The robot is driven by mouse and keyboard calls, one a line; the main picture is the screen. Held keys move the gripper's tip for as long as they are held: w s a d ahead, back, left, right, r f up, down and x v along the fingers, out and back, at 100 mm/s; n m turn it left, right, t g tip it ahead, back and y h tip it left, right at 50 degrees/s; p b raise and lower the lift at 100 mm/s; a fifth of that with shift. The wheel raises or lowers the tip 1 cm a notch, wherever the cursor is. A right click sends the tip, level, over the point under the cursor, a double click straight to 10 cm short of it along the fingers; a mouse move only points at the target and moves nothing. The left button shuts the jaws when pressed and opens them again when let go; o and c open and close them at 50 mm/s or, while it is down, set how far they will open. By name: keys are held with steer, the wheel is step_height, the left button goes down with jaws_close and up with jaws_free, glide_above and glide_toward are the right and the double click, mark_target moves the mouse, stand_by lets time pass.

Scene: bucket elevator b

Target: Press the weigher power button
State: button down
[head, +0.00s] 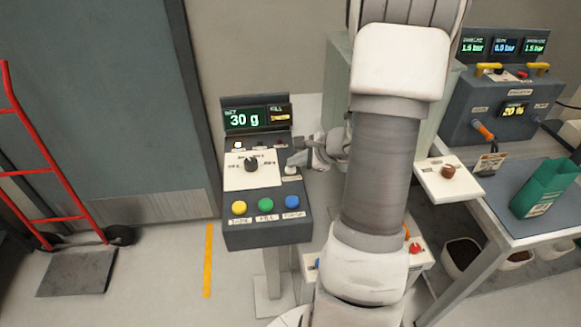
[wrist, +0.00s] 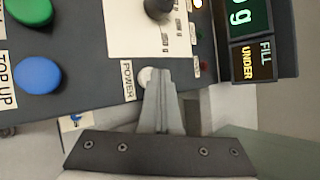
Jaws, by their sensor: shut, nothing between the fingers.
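The weigher panel (head: 266,236) is a dark box with a green display reading 30 g. Its power button is a pale round button (wrist: 147,76) beside the POWER label (wrist: 127,80). In the head view the button (head: 291,171) sits on the panel's right edge. My gripper (wrist: 160,74) is shut and empty, its fingertips right at the button and covering part of it in the wrist view. In the head view my gripper (head: 293,160) reaches in from the right. I cannot tell whether the tips touch the button.
A black knob (head: 251,164) stands on a white plate left of my gripper. Yellow, green (head: 266,204) and blue (head: 292,202) buttons line the panel's front. A workbench (head: 500,212) with a second control box (head: 500,110) stands at right.

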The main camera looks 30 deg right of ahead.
mark_target(294, 170)
steer(key=shift+f, duration=0.3)
steer(key=shift+r, duration=0.35)
stand_by(0.3)
steer(key=shift+r+p, duration=1.9)
steer(key=shift+r, duration=1.25)
